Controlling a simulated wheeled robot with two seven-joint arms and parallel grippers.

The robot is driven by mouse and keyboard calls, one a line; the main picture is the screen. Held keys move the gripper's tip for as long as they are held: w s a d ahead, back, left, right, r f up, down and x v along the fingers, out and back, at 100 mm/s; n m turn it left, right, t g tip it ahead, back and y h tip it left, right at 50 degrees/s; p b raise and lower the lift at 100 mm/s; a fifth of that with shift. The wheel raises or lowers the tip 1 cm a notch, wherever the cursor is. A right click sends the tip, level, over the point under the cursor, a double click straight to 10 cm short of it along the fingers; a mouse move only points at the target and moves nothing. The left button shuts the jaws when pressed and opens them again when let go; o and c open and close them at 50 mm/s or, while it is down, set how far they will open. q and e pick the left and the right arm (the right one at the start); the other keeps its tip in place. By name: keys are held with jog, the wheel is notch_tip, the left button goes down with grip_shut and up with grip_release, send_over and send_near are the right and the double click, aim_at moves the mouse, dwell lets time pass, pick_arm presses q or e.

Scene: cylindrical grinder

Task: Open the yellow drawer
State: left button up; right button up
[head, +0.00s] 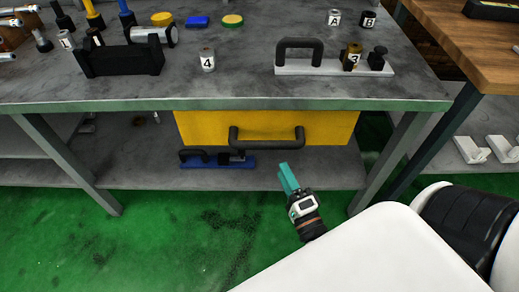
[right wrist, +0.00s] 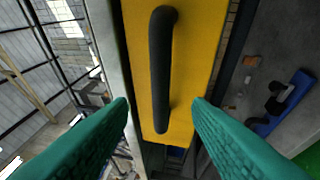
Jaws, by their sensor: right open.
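The yellow drawer (head: 200,127) hangs under the grey workbench top and looks closed. Its dark bar handle (head: 266,142) runs along the front. In the right wrist view the drawer front (right wrist: 204,50) stands upright in the picture, with the handle (right wrist: 161,70) ahead of my fingers. My right gripper (head: 285,178) is below and slightly right of the handle in the head view, apart from it. In the right wrist view its teal fingers (right wrist: 160,115) are spread wide and empty, to either side of the handle's line. My left gripper is not in view.
The workbench top (head: 240,88) carries a black holder (head: 120,60), labelled cylinders and a handled plate (head: 335,68). A blue handled fixture (head: 217,162) sits on the lower shelf beneath the drawer. A bench leg (head: 390,160) stands to the right. Green floor in front is clear.

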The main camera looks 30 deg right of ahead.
jog(key=x, duration=1.1)
jog(key=shift+w, duration=0.15)
jog(key=shift+f, duration=0.1)
grip_shut()
